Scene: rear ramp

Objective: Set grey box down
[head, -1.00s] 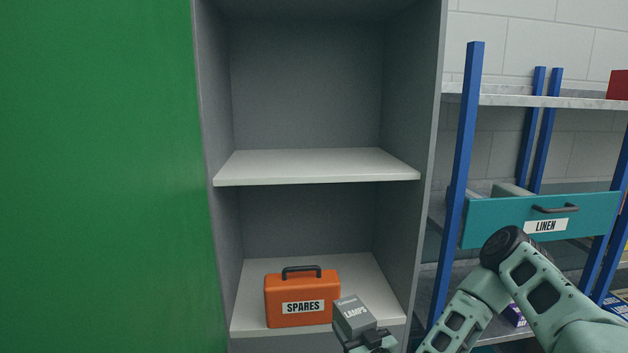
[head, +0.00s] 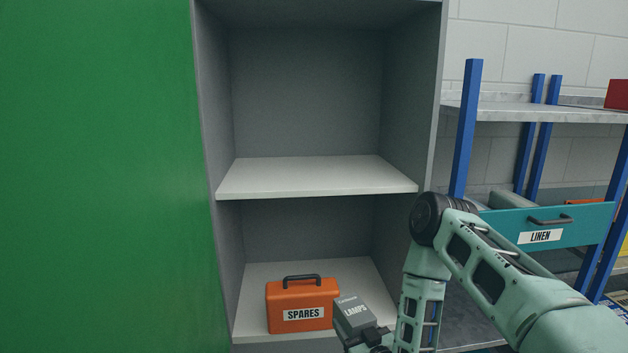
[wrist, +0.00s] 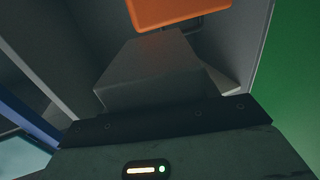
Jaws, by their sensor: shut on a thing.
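The grey box (head: 353,312), labelled LAMPS, is in my gripper (head: 372,338) at the lower middle of the head view. It is tilted and appears in front of the lower shelf, to the right of the orange case. In the wrist view the grey box (wrist: 155,70) rises from the dark edge of my gripper (wrist: 160,115), which is shut on it. The fingertips are mostly hidden. I cannot tell whether the box touches the shelf.
The orange SPARES case (head: 302,306) stands on the lower shelf (head: 255,278). The upper shelf (head: 315,177) is empty. A green panel (head: 100,180) borders the left. At right, a blue-post rack (head: 465,130) has a teal LINEN drawer (head: 550,222).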

